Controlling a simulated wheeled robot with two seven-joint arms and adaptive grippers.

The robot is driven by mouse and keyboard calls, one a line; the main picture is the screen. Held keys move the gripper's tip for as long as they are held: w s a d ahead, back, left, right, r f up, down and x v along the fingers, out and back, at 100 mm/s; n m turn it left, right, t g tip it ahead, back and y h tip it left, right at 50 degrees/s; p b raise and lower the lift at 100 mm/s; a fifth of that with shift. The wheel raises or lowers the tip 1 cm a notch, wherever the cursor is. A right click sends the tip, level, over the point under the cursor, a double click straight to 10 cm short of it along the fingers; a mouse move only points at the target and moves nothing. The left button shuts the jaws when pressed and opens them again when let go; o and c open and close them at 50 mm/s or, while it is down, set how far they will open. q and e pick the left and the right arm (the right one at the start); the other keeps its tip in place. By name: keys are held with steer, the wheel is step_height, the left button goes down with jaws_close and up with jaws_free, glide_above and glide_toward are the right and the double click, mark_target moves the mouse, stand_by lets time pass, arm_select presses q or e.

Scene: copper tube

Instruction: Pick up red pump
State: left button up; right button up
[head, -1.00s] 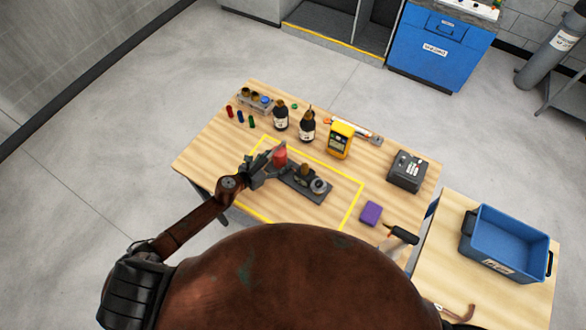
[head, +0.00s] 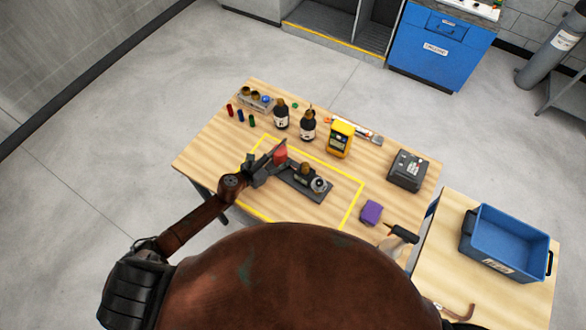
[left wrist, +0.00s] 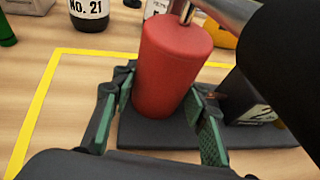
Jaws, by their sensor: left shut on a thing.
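The red pump (head: 281,156) is an upright red cylinder at the left end of a dark base plate (head: 318,196), inside the yellow outline on the wooden table. In the left wrist view the pump (left wrist: 172,65) stands between the green-padded fingers of my left gripper (left wrist: 165,98), which is shut on it. In the head view my left gripper (head: 271,160) reaches it from the left. The pump's lower end is close to the base plate; whether it touches cannot be told. My right gripper is not seen.
Behind the outline stand two dark bottles (head: 307,127), a yellow meter (head: 340,139) and several small coloured pieces. A purple block (head: 371,213) lies to the right. A dark box (head: 407,171) stands further right. A blue crate (head: 470,229) is on the side table.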

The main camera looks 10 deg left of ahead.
mark_target(274, 155)
arm_select(q)
jaws_close()
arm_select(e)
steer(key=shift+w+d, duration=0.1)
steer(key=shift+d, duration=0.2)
arm_select(q)
steer(key=shift+w+r, duration=0.2)
steer(key=shift+r, duration=0.05)
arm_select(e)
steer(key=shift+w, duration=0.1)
arm_select(q)
steer(key=shift+r, duration=0.1)
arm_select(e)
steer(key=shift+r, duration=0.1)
